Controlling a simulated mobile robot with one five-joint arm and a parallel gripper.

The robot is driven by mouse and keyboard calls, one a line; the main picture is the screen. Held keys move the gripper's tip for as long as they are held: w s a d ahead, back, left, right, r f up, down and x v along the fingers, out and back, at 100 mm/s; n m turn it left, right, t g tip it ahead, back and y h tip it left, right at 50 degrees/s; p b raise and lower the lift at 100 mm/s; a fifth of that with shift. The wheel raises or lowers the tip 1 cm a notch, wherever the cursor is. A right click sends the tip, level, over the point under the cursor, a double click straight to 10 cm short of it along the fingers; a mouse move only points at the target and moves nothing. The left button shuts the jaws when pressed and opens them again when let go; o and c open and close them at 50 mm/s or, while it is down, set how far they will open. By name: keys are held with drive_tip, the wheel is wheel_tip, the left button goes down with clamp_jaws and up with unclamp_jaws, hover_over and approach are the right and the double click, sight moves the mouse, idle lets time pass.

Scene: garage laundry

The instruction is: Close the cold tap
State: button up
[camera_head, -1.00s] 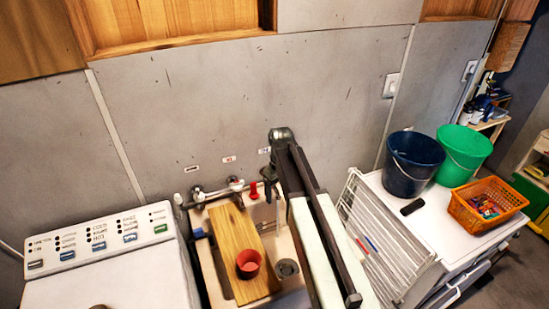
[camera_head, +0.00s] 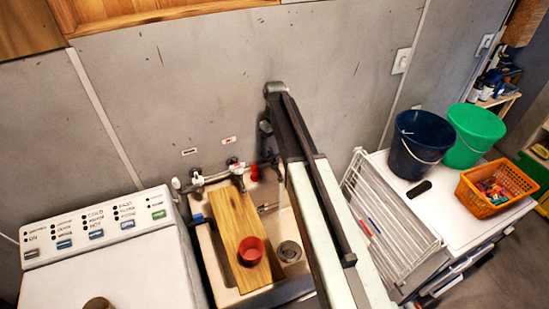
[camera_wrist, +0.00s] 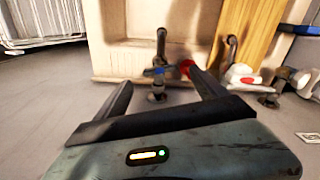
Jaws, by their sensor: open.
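In the wrist view, a tap on the wall has a blue handle (camera_wrist: 156,72), which looks like the cold tap, and a red handle (camera_wrist: 186,68) beside it. My gripper (camera_wrist: 163,88) is open, with one finger on each side of the blue handle. The right finger is close to the red handle; I cannot tell whether it touches. In the head view, my arm hides most of this tap, and only a red part (camera_head: 256,172) shows beside my gripper.
A sink (camera_head: 225,296) holds a wooden board (camera_head: 236,215) with a red cup (camera_head: 251,250) on it. A washing machine (camera_head: 110,270) stands left. At right are a drying rack (camera_head: 385,225), blue bucket (camera_head: 420,145), green bucket (camera_head: 474,135) and orange basket (camera_head: 480,207).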

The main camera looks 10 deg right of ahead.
sight(275, 156)
wheel_tip(275, 156, down, 5)
drive_tip(key=b, duration=0.3)
drive_tip(key=shift+b, duration=0.3)
drive_tip(key=shift+r, duration=0.1)
drive_tip(key=c, duration=1.4)
drive_tip(key=shift+o, duration=0.2)
drive_tip(key=m, duration=0.3)
drive_tip(key=shift+m, duration=0.4)
drive_tip(key=o, duration=1.4)
drive_tip(key=shift+c, duration=0.2)
drive_tip(key=shift+r, duration=0.15)
